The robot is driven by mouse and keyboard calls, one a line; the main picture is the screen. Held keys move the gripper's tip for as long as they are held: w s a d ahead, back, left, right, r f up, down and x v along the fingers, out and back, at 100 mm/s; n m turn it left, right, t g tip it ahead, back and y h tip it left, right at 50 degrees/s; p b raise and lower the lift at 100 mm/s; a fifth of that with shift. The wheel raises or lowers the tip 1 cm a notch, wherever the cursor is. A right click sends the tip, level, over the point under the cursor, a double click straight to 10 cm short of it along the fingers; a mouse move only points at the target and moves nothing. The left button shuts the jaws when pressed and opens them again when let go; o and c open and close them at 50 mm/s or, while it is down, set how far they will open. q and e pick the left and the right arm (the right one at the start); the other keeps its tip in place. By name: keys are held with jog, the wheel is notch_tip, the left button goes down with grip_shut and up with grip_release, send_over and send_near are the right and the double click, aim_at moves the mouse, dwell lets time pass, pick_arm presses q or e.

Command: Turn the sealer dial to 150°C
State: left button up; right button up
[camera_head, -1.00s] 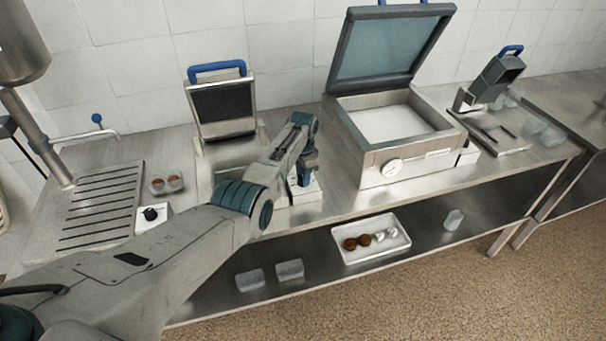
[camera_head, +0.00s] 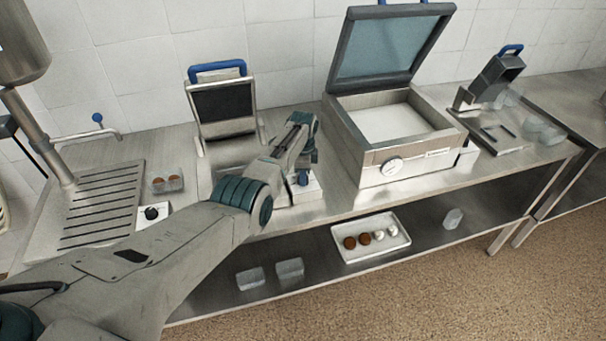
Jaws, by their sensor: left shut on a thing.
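The sealer (camera_head: 226,152) stands on the counter left of centre, its dark lid raised with a blue handle on top. A pale control panel (camera_head: 309,190) sits at its front right corner. My left gripper (camera_head: 303,180) points down at this panel and is shut on what seems to be the sealer dial. The dial itself is hidden by the gripper, so its setting cannot be read. My right gripper is not in view.
A larger steel machine (camera_head: 370,168) with an open lid and a white front dial (camera_head: 392,166) stands just right of my gripper. A small box with a black knob (camera_head: 151,213) and a clear tray (camera_head: 166,184) are at left. A white tray (camera_head: 371,251) lies on the lower shelf.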

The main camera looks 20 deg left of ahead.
pick_arm(q)
jog(key=shift+w+r, duration=0.1)
jog(key=shift+r, duration=0.05)
jog(key=o, duration=1)
jog(key=shift+c, duration=0.2)
jog(key=shift+r, duration=0.55)
notch_tip(320, 180, up, 10)
jog(key=b, duration=0.2)
jog(key=shift+f, duration=0.2)
jog(key=shift+f, duration=0.1)
